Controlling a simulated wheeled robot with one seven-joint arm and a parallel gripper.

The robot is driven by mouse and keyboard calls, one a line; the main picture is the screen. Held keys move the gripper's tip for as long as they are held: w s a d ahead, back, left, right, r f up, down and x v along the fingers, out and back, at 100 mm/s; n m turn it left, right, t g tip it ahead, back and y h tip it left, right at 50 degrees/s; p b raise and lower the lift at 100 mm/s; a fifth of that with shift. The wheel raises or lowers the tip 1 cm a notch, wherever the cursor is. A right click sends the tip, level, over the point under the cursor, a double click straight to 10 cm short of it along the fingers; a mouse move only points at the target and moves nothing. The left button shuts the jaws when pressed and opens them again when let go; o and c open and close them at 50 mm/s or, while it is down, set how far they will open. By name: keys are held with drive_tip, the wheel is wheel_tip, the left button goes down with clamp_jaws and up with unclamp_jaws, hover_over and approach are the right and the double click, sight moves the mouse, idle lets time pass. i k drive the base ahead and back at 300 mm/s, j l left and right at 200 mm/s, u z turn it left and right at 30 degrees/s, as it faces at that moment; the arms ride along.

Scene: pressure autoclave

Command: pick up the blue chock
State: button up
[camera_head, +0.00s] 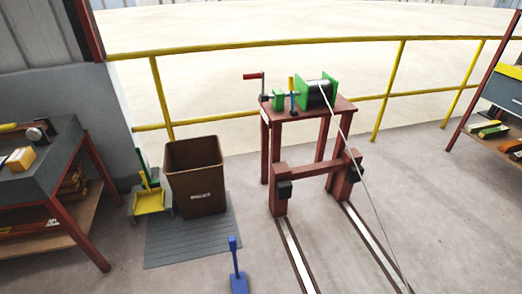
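The blue chock (238,283) stands on the concrete floor at the bottom centre of the head view. It has a thin upright handle with a wider blue top, and its base lies close to the bottom edge of the picture. It is left of the rails and just past the lower right corner of a grey mat. Nothing touches it that I can see. My gripper is not in view.
Two floor rails (298,258) run from a red winch stand (313,172), with a cable slanting down. A brown bin (195,178) stands on the grey mat (188,250). A workbench (75,140) is at left, shelves at right, a yellow railing (300,44) behind.

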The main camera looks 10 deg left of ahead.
sight(239, 283)
drive_tip(key=i+j, duration=0.2)
drive_tip(key=j, duration=0.2)
drive_tip(key=i+j, duration=0.25)
drive_tip(key=j, duration=0.2)
drive_tip(key=i+j, duration=0.2)
drive_tip(key=j, duration=0.2)
drive_tip(key=i+j, duration=0.2)
drive_tip(key=j, duration=0.2)
drive_tip(key=i+j, duration=0.2)
drive_tip(key=j, duration=0.2)
